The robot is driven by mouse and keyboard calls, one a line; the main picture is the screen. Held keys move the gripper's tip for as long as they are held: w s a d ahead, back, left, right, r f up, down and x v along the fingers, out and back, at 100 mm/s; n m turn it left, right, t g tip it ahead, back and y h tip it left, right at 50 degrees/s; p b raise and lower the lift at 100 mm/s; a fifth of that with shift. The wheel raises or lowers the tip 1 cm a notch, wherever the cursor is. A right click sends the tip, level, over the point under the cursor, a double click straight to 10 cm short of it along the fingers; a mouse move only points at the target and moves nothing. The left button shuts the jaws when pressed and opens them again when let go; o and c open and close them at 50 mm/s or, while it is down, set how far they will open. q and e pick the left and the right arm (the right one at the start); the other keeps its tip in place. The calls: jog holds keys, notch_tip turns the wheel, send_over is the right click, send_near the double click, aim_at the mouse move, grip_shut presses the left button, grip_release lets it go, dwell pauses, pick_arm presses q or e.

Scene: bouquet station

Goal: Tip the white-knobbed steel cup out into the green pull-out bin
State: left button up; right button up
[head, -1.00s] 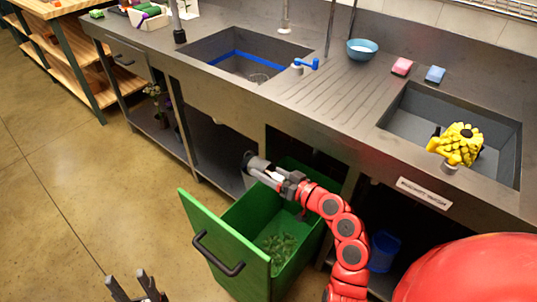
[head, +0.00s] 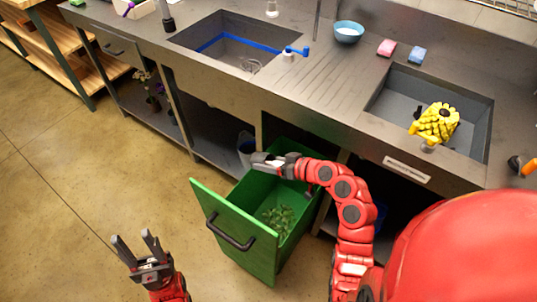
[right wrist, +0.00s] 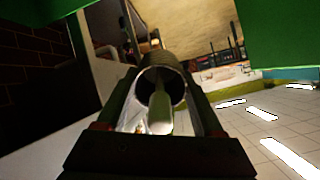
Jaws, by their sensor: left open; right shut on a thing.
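The green pull-out bin (head: 214,206) stands pulled out from under the counter, with leafy green clippings (head: 280,220) on its floor. My right gripper (head: 264,160) is over the bin's far left part. In the right wrist view it is shut on the steel cup (right wrist: 157,64), a dark cylinder whose round opening faces the camera. A pale greenish rod-like shape lies in front of that opening; I cannot tell what it is. The white knob is not clear. In the head view, cup and fingers are hard to separate. My left gripper (head: 135,241) is open and empty above the floor.
The floor left of the bin is clear.

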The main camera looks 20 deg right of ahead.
jog(key=g+h+p, duration=0.1)
jog(key=g+p, duration=0.1)
jog(key=p, duration=0.2)
jog(key=r+g+h+p, duration=0.1)
jog(key=g+h+p, duration=0.1)
jog(key=p, duration=0.2)
jog(key=shift+a+p, duration=0.1)
jog(key=shift+p, duration=0.25)
jog(key=shift+f+g+h+p, duration=0.1)
jog(key=shift+g+h+p, duration=0.2)
jog(key=shift+g+h, duration=0.45)
jog(key=shift+f+g+h, duration=0.25)
jog(key=shift+g+h, duration=0.2)
jog(key=shift+g, duration=0.2)
jog(key=shift+f+g+h+b, duration=0.2)
jog(key=shift+g+h+b, duration=0.1)
jog(key=shift+g+b, duration=0.3)
jog(key=shift+r+g+h+p, duration=0.3)
jog(key=shift+g+h+p, duration=0.1)
jog(key=shift+p, duration=0.2)
jog(key=shift+s+f+p, duration=0.1)
jog(key=shift+f+p, duration=0.05)
jog(key=shift+p, duration=0.15)
jog(key=shift+s+d+g+h+p, duration=0.1)
jog(key=shift+d+g+h+p, duration=0.15)
jog(key=shift+g+h+p, duration=0.2)
jog(key=shift+f, duration=0.1)
